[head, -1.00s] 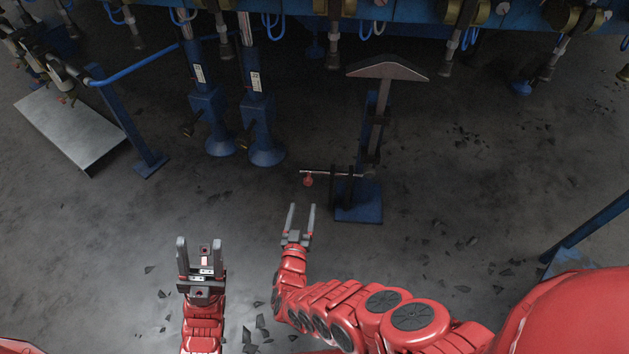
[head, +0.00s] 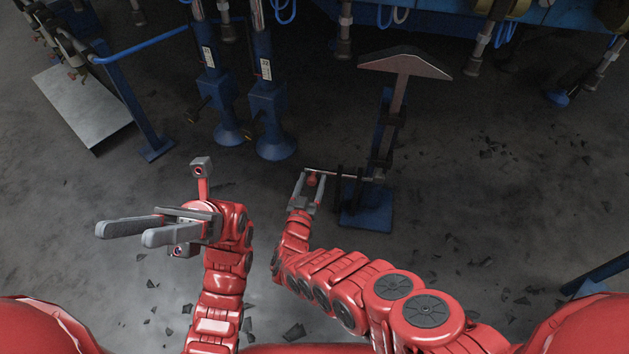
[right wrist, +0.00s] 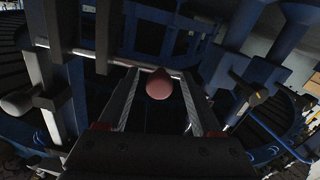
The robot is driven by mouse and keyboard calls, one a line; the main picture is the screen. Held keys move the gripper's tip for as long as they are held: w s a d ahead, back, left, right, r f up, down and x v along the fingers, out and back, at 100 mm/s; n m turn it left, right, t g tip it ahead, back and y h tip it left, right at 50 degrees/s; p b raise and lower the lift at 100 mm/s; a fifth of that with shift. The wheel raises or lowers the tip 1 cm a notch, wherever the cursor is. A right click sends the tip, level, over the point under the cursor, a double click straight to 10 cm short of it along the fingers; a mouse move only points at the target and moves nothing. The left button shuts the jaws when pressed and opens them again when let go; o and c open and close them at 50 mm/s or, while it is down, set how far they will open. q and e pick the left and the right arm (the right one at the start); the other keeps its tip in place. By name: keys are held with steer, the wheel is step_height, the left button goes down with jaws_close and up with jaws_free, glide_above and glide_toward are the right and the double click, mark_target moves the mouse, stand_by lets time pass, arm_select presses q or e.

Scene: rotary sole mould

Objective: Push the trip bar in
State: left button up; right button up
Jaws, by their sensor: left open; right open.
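A thin horizontal bar (head: 342,176) runs left from a blue stand (head: 367,208) and ends in a red knob (head: 312,181). I take it for the trip bar. My right gripper (head: 309,177) is open, with its fingers on either side of the knob. In the right wrist view the knob (right wrist: 159,84) shows between the two open fingers, with gaps on both sides; I cannot tell whether anything touches. My left gripper (head: 122,234) is open and empty, pointing left, well away from the stand.
A T-shaped plate (head: 405,64) tops the stand's upright. Blue cylinder columns (head: 272,122) stand behind, to the left. A blue rail post (head: 137,110) and a grey sheet (head: 83,108) are at the far left. Dark flakes (head: 293,332) lie on the floor.

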jaws_close()
stand_by(0.4)
stand_by(1.1)
